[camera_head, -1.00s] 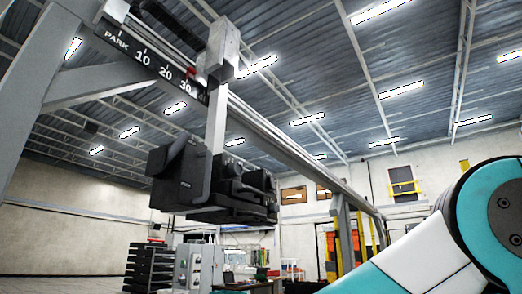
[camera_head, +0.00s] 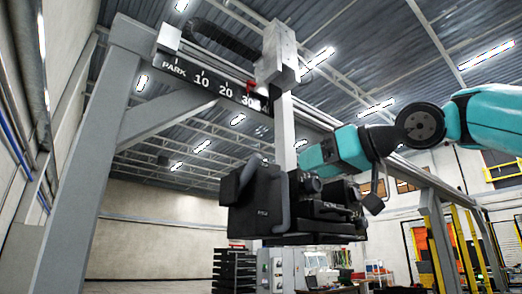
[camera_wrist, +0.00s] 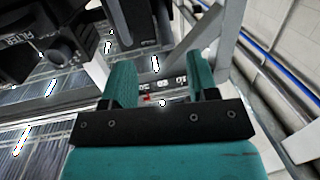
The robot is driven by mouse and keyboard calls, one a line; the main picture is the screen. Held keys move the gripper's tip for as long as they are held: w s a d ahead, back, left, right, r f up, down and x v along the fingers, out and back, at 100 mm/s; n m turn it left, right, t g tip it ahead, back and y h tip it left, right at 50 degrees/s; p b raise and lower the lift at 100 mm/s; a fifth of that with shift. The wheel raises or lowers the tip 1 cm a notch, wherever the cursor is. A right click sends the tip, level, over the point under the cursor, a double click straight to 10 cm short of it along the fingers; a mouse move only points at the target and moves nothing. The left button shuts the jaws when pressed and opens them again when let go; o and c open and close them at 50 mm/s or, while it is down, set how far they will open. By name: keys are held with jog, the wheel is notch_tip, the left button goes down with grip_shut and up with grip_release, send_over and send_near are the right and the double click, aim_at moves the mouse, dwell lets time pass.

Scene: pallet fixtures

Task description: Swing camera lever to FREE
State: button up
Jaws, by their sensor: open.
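A black camera unit (camera_head: 290,205) hangs from a pale post (camera_head: 284,130) under the gantry carriage (camera_head: 278,55). It has a large handle-like part on its left and small dark knobs on its front. I cannot tell which part is the FREE lever. My gripper (camera_head: 313,157) reaches in from the right, just above the unit's top in the picture. In the wrist view my gripper (camera_wrist: 163,68) is open, with nothing held between its teal fingers. There the camera unit (camera_wrist: 30,40), with a FILTER label and a knob (camera_wrist: 62,45), shows at upper left.
The gantry scale (camera_head: 210,80) reads PARK, 10, 20, 30, with a red pointer (camera_head: 251,85) near 30. A grey gantry leg (camera_head: 90,170) stands at left. Shelving (camera_head: 233,270) and a work area lie behind. The space between leg and camera unit looks clear.

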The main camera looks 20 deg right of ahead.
jog(key=n+t, duration=0.1)
send_near(260, 157)
jog(key=p+x, duration=0.1)
jog(key=x, duration=0.2)
jog(key=p+x, duration=0.3)
jog(key=x, duration=0.2)
jog(key=shift+w+a+r, duration=0.2)
jog(key=shift+w+r, duration=0.05)
jog(key=shift+w+a+f+p, duration=0.15)
jog(key=shift+w+a+p, duration=0.15)
jog(key=shift+w, duration=0.3)
jog(key=shift+d, duration=0.1)
grip_shut()
jog(key=shift+f, duration=0.1)
